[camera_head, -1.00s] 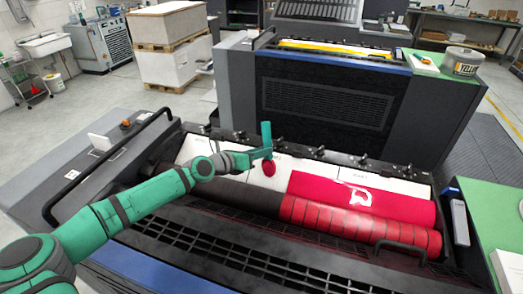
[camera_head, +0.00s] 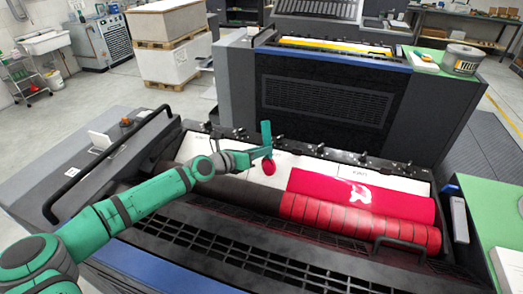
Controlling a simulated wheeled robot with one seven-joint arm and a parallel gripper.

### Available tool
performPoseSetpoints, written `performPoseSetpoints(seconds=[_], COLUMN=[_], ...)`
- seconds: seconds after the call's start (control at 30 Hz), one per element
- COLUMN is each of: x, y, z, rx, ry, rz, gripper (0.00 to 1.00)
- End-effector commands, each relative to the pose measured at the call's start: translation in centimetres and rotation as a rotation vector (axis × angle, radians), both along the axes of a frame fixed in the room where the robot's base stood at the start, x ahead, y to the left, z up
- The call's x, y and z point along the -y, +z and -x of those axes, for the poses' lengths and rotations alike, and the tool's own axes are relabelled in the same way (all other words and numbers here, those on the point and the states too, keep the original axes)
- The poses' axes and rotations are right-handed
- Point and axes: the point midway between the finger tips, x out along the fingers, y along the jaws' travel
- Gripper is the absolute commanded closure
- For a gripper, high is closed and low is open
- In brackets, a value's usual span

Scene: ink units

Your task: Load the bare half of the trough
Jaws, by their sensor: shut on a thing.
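The trough lies across the near press unit, along a long roller. The roller's left half (camera_head: 247,195) is dark and bare. Its right half (camera_head: 350,221) is coated in red, with thin dark bands across it. My gripper (camera_head: 266,152) is above and behind the bare half, close to the middle. The red load hangs in front of the white panels and appears apart from the roller.
Behind the roller, a red area with a white mark (camera_head: 330,187) sits at right beside white surfaces (camera_head: 195,149). A dark handle (camera_head: 398,243) stands at front right. A tin (camera_head: 461,60) stands on the far unit. A green side table (camera_head: 487,215) is at right.

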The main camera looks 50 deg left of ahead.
Motion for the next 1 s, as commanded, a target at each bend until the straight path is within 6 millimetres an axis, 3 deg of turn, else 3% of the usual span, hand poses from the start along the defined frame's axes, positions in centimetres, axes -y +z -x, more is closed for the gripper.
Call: performPoseSetpoints(seconds=[1.0], x=[0.0], y=[-1.6], z=[0.0], rx=[0.000], ry=[0.000], rz=[0.000], gripper=[1.00])
